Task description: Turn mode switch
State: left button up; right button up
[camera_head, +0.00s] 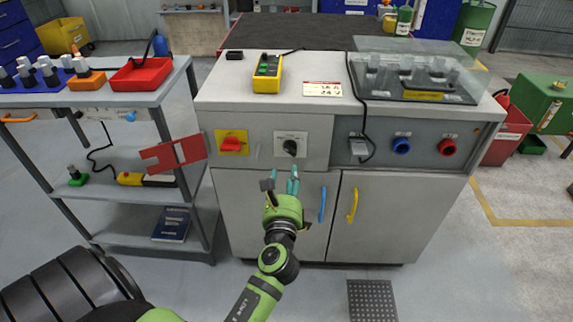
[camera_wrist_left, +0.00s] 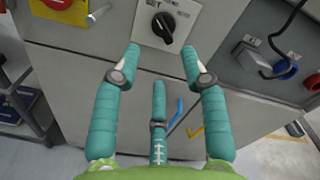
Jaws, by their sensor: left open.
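The mode switch (camera_head: 290,147) is a black rotary knob on a pale plate on the front of the grey cabinet. In the left wrist view the knob (camera_wrist_left: 163,27) sits at the top middle, its pointer tilted on its labelled plate. My left gripper (camera_head: 283,180) is just below the knob in the head view, with teal fingers pointing up towards it. In the left wrist view its fingers (camera_wrist_left: 162,50) are spread apart with nothing between them, and the knob lies beyond the tips. No contact shows. My right gripper is not in view.
Left of the switch are a red knob on a yellow plate (camera_head: 232,143) and a red bracket (camera_head: 174,154). Right are a grey plug with a cable (camera_head: 358,148), a blue socket (camera_head: 401,145) and a red socket (camera_head: 447,147). Below are blue (camera_head: 323,204) and yellow (camera_head: 353,205) door handles.

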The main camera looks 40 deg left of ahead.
pick_arm(q)
jog(key=shift+v, duration=1.7)
